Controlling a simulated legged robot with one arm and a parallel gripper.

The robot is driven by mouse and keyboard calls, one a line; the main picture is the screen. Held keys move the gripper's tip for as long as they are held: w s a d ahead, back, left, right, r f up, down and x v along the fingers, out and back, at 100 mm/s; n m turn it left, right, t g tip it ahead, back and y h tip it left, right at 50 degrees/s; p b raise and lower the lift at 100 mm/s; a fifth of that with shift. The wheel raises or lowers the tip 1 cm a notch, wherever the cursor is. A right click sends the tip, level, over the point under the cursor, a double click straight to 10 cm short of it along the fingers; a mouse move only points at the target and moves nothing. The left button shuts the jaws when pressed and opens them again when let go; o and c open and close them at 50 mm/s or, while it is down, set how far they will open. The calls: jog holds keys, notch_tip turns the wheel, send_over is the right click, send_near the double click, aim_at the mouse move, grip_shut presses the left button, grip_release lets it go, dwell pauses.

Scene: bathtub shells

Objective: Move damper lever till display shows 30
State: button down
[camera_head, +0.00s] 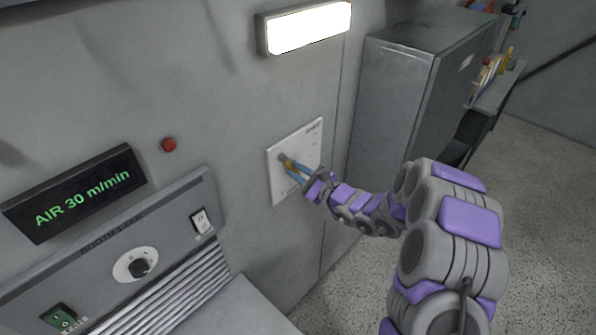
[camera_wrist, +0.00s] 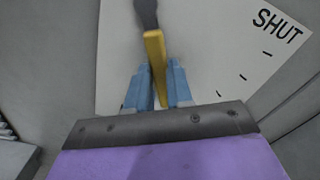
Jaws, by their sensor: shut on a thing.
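The damper lever (camera_wrist: 155,60) has a yellow grip and a dark arm, and stands out from a white plate (camera_head: 312,150) on the wall. In the wrist view the plate (camera_wrist: 210,50) bears the word SHUT and several tick marks at the right. My gripper (camera_head: 294,168) is at the lever, its blue fingers on both sides of the yellow grip; they also show in the wrist view (camera_wrist: 158,88). It is shut on the lever. The display (camera_head: 75,193) on the wall at the left reads "AIR 30 m/min" in green.
Below the display is a grey panel with a round knob (camera_head: 138,266), a white switch (camera_head: 201,221) and a green switch (camera_head: 60,318). A red button (camera_head: 168,145) is on the wall. A lit lamp (camera_head: 308,27) is above the plate. A grey cabinet (camera_head: 392,110) stands to the right.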

jog(key=c, duration=1)
grip_release()
jog(key=shift+s+d, duration=0.1)
jog(key=v, duration=1.7)
jog(key=shift+p, duration=0.3)
jog(key=shift+d+f, duration=0.1)
jog(key=shift+f, duration=0.05)
